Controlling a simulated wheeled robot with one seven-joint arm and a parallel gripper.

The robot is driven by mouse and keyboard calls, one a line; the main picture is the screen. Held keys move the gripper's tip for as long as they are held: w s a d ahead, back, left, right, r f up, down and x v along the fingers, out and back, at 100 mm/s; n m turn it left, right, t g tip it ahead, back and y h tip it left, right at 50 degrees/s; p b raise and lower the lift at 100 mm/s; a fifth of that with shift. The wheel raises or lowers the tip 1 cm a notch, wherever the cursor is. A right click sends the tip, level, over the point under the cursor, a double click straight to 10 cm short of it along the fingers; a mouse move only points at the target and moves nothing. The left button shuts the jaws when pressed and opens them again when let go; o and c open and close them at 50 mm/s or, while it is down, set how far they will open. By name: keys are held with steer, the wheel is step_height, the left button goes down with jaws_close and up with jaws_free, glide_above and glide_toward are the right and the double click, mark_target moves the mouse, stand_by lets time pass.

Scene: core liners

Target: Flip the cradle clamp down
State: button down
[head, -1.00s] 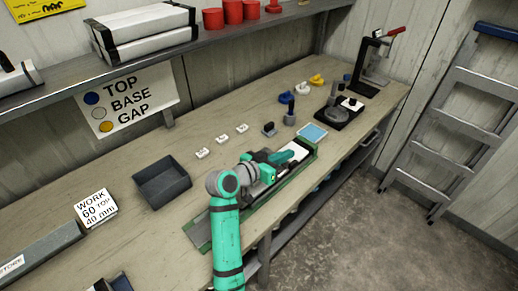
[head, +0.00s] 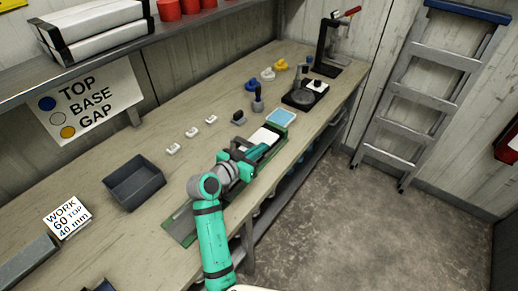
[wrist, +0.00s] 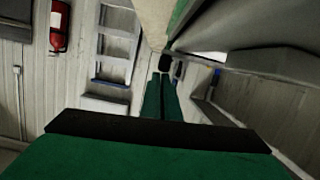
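The cradle (head: 181,229) is a long, green-edged holder lying along the front edge of the bench, with a white piece (head: 263,137) showing at its far part. My teal gripper (head: 252,152) is low over the middle of the cradle and hides much of it. In the wrist view my two green fingers (wrist: 163,98) lie side by side with only a thin dark line between them. A small black block (wrist: 166,62) shows just past the fingertips; I cannot tell whether they touch it. I cannot make out the clamp clearly in either view.
A light-blue pad (head: 281,118) lies beyond the cradle. A dark tray (head: 134,181), small white blocks (head: 191,132) and a dark stand (head: 303,95) are on the bench. A ladder (head: 420,95) leans at the right; the floor (head: 345,225) in front is clear.

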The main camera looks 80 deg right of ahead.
steer(key=shift+f, duration=0.4)
steer(key=w+a+r, duration=0.4)
steer(key=a+r, duration=0.3)
steer(key=a, duration=0.1)
steer(key=shift+a, duration=0.4)
steer(key=shift+w+r, duration=0.1)
steer(key=shift+w, duration=0.1)
